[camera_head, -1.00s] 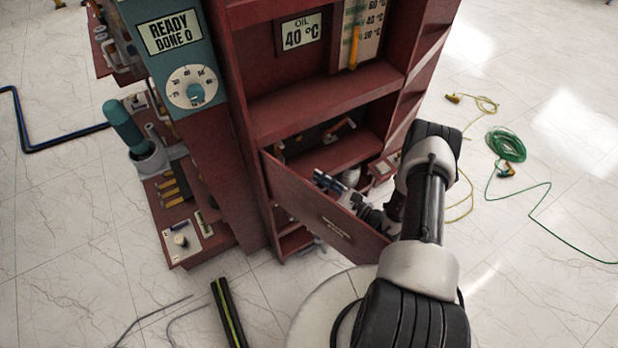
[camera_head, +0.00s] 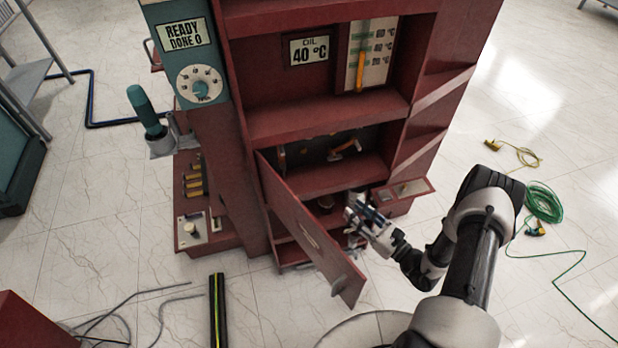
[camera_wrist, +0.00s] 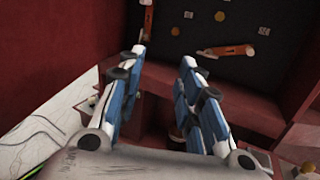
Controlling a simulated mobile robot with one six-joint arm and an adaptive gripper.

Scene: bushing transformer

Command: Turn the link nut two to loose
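An orange link piece (camera_head: 345,149) shows on the dark back panel of the cabinet's lower compartment. In the wrist view, an orange link (camera_wrist: 228,50) with a round end lies across the dark panel, and another orange piece (camera_wrist: 148,18) stands upright to its left. Small round gold parts (camera_wrist: 235,31) show near them. I cannot tell which is link nut two. My gripper (camera_wrist: 165,60) has blue and white fingers, spread apart with nothing between them, below and apart from the links. In the head view my gripper (camera_head: 360,210) is at the compartment's front, right of the door.
The red cabinet door (camera_head: 305,235) stands open on the left of my gripper. A shelf (camera_head: 330,117) lies above the compartment. A small red side tray (camera_head: 403,192) sticks out at right. Green hose (camera_head: 543,203) lies on the floor further right.

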